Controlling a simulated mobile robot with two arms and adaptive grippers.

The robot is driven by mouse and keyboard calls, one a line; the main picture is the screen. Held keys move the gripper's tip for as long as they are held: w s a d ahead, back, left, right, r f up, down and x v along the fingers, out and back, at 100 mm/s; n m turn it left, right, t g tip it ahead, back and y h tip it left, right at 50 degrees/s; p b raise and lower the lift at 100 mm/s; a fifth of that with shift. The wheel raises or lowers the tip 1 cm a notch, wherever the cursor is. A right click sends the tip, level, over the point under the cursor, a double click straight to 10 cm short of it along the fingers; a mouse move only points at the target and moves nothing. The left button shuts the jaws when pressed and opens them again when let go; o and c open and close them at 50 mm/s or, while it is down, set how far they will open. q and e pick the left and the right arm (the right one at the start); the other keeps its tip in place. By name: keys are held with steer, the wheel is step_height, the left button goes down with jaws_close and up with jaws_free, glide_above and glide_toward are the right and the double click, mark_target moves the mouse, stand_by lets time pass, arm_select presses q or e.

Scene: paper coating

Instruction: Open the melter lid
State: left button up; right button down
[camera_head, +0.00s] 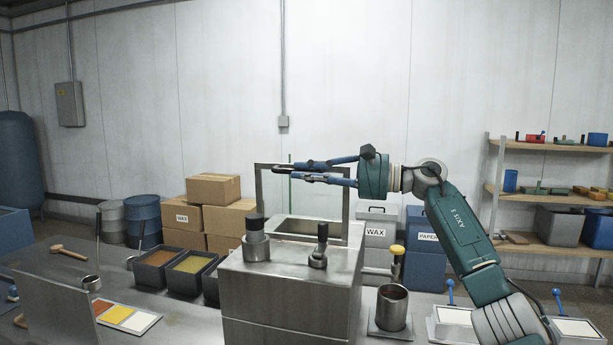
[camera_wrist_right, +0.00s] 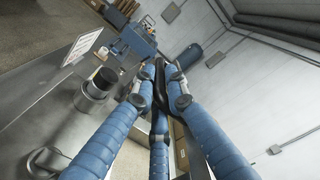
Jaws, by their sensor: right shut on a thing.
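The melter (camera_head: 290,295) is a steel box in the middle of the head view. Its top opening (camera_head: 308,228) is uncovered. The lid (camera_head: 345,195), a grey metal frame, stands upright behind the opening. My right gripper (camera_head: 285,172) reaches in from the right at the upper part of the lid. In the right wrist view its blue fingers (camera_wrist_right: 155,88) close around a dark bar-like handle (camera_wrist_right: 158,72). The handle is partly hidden by the fingers. My left gripper is not seen in the head view.
Two dark-topped fittings (camera_head: 256,240) stand on the melter's front top. A steel pot (camera_head: 392,308) is to its right. Trays of coloured material (camera_head: 192,264) sit to its left. A shelf (camera_head: 545,198) stands right.

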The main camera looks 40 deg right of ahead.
steer(key=shift+s+a+r, duration=0.1)
steer(key=shift+s+r, duration=0.05)
steer(key=shift+r, duration=0.1)
steer(key=c, duration=1.8)
jaws_free()
steer(key=shift+c, duration=0.2)
steer(key=shift+s+a, duration=0.1)
steer(key=shift+s, duration=0.05)
steer(key=shift+f, duration=0.15)
steer(key=shift+s+d, duration=0.1)
steer(key=shift+d, duration=0.2)
steer(key=v, duration=1.1)
steer(key=shift+s, duration=0.35)
steer(key=shift+r, duration=0.25)
